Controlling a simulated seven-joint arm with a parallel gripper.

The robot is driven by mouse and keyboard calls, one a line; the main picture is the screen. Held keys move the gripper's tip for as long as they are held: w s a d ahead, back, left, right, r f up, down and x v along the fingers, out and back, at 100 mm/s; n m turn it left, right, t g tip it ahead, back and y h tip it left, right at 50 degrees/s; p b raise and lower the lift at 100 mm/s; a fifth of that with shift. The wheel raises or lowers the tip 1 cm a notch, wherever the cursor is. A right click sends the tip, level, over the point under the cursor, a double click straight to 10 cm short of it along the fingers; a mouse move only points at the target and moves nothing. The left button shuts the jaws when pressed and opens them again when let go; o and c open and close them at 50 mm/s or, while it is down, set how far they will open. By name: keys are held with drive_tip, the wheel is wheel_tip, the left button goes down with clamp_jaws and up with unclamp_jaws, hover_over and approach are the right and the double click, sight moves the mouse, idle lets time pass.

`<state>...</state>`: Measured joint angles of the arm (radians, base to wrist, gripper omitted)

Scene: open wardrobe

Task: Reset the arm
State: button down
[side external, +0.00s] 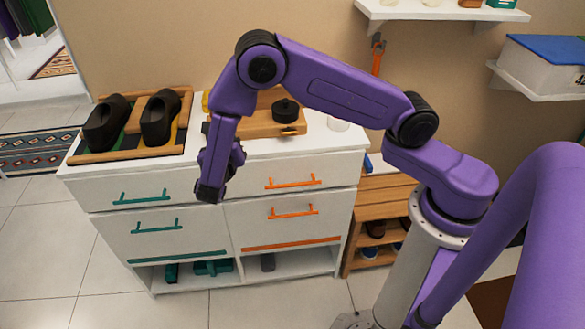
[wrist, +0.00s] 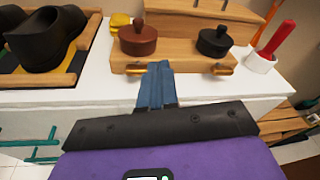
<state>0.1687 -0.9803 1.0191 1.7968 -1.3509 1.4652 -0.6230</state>
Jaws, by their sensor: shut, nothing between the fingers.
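My purple arm (side external: 345,87) reaches over from the right in the side external view. My gripper (side external: 208,192) hangs in front of the white cabinet (side external: 315,163), pointing down, near the left drawers. In the wrist view my gripper (wrist: 157,68) shows as two blue fingers pressed together, shut and empty. The fingers point toward a wooden board (wrist: 180,60) on the cabinet top that bears a brown knobbed piece (wrist: 138,42) and a black knobbed piece (wrist: 213,43). I see a gap of air around the gripper in the side external view.
A wooden tray with black shoes (side external: 158,118) stands on the cabinet's left. Green handles (side external: 142,197) and orange handles (side external: 293,182) stick out in front. A white cup with a red-handled tool (wrist: 262,60) stands right of the board. A shelf (side external: 440,11) hangs above.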

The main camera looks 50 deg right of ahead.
drive_tip(key=s+d+r+m+g+y, duration=0.1)
drive_tip(key=s+r+m+g+y, duration=0.2)
drive_tip(key=s, duration=0.8)
drive_tip(key=s+d+r+m+g+y, duration=0.1)
drive_tip(key=s+r+m+g+y, duration=0.2)
drive_tip(key=s+m+y, duration=0.3)
drive_tip(key=s+d+r+m+g+y, duration=0.1)
drive_tip(key=s+r+m+g+y, duration=0.2)
drive_tip(key=s, duration=1.4)
drive_tip(key=r+m+y, duration=0.1)
drive_tip(key=m, duration=0.3)
drive_tip(key=shift+d, duration=0.4)
drive_tip(key=shift+r, duration=0.1)
